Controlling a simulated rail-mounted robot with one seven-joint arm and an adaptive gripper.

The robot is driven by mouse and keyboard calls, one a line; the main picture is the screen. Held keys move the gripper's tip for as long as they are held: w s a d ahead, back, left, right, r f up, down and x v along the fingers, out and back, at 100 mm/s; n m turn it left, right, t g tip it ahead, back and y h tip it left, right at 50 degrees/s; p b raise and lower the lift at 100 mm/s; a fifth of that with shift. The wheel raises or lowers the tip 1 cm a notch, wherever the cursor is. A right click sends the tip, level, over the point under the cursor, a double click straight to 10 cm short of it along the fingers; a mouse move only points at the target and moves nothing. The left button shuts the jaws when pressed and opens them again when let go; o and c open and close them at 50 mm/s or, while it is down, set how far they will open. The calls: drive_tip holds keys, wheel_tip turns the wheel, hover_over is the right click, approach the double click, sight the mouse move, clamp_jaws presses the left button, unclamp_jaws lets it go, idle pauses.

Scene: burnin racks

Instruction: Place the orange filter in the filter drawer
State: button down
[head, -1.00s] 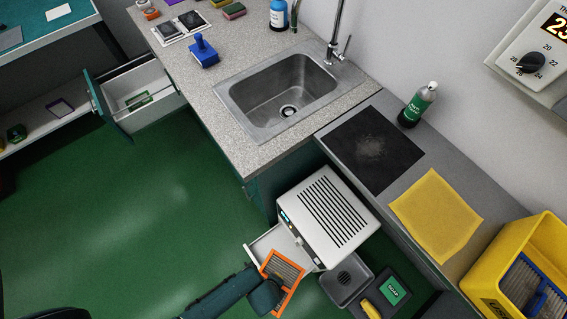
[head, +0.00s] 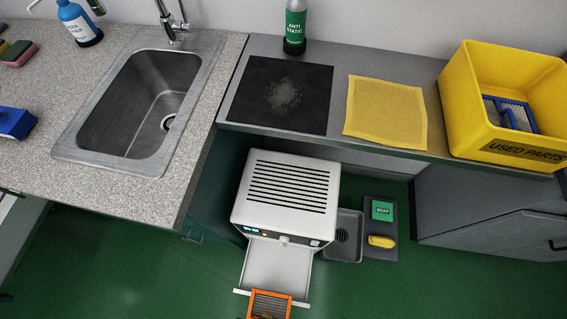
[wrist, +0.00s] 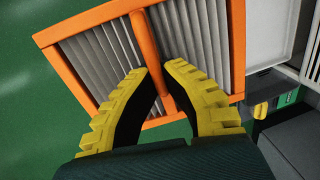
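The orange filter (head: 270,304), an orange frame with grey pleats and a middle bar, shows at the bottom edge of the head view, partly cut off. It is at the front end of the open white filter drawer (head: 277,264), which sticks out below the white unit (head: 287,192). The drawer looks empty. In the wrist view, my gripper (wrist: 160,76) has its yellow ridged fingers on either side of the middle bar of the filter (wrist: 145,36). The fingers are closed on that bar. Part of the white drawer shows at upper right (wrist: 270,35).
The counter with the sink (head: 150,92) and the shelf with a yellow bin (head: 465,110) overhang behind. Green floor is clear in front.

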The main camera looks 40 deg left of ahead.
drive_tip(key=w+a+b, duration=0.3)
drive_tip(key=w+a, duration=0.1)
drive_tip(key=w, duration=0.4)
drive_tip(key=w+a+b, duration=0.3)
drive_tip(key=w+a, duration=0.1)
drive_tip(key=w, duration=0.4)
drive_tip(key=b, duration=0.5)
hover_over(278, 265)
drive_tip(key=s, duration=0.1)
drive_tip(key=f, duration=0.8)
drive_tip(key=shift+d, duration=0.25)
wheel_tip(278, 265, down, 4)
drive_tip(key=b, duration=0.3)
drive_tip(key=shift+r, duration=0.1)
drive_tip(key=shift+w+a+b, duration=0.15)
drive_tip(key=shift+w+b, duration=0.1)
drive_tip(key=shift+b, duration=0.25)
drive_tip(key=shift+w+r, duration=0.1)
drive_tip(key=shift+r, duration=0.05)
drive_tip(key=c, duration=1.2)
unclamp_jaws()
drive_tip(key=shift+c, duration=0.2)
wheel_tip(278, 265, up, 12)
drive_tip(key=s+d+p, duration=0.1)
drive_tip(key=s+p, duration=0.1)
drive_tip(key=p, duration=0.6)
drive_tip(key=shift+p, duration=0.35)
